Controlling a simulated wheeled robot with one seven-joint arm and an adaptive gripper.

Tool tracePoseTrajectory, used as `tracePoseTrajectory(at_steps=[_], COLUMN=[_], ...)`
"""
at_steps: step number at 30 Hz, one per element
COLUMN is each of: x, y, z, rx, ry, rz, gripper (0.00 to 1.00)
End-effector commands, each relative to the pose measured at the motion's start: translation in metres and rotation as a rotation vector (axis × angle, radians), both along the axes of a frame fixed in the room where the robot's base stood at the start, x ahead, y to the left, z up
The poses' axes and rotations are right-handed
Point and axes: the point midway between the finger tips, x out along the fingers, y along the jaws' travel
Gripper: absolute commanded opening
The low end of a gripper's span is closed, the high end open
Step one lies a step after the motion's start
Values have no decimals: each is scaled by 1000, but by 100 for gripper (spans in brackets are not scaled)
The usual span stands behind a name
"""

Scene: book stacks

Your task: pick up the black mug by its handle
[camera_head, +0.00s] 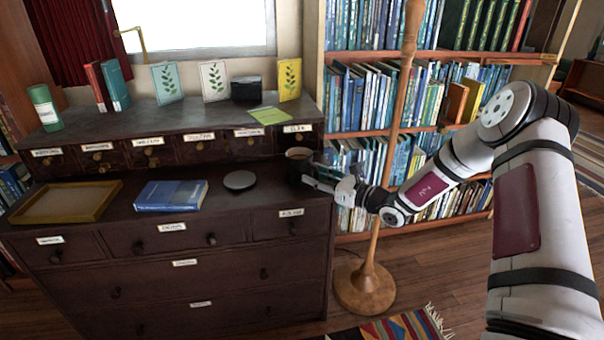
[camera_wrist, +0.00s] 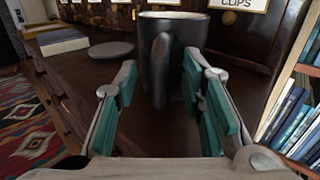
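The black mug (camera_wrist: 153,55) stands upright on the dark dresser top, with its handle (camera_wrist: 162,75) facing my wrist camera. In the head view the mug (camera_head: 299,157) is at the dresser's right end, and something brown shows inside its rim. My gripper (camera_wrist: 160,105) is open, with teal-padded fingers spread to either side of the handle and a gap visible on each side. In the head view my gripper (camera_head: 322,176) reaches in from the right, just beside the mug and partly covering it. How deep the fingertips reach past the handle is hard to tell.
A grey disc (camera_head: 239,180), a blue book (camera_head: 171,195) and a wooden tray (camera_head: 66,202) lie left of the mug. Small labelled drawers (camera_head: 198,146) rise behind it. A wooden pole (camera_head: 388,150) and a bookshelf (camera_head: 425,132) stand to the right, close to my arm.

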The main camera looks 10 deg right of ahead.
Motion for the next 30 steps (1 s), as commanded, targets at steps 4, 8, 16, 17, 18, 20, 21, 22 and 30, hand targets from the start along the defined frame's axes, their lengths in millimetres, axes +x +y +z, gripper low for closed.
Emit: tracePoseTrajectory(at_steps=[4,8,16,17,18,20,21,22,30], x=[0,0,0,0,0,0,0,0,0], y=[0,0,0,0,0,0,0,0,0], z=[0,1,1,2,2,2,2,2,7], rx=[0,0,1,1,1,1,1,1,1], ry=[0,0,-2,-4,-4,-4,-4,-4,-4], rz=[-1,-1,-1,0,0,0,0,-1,-1], gripper=[36,11,0,0,0,0,0,0,0])
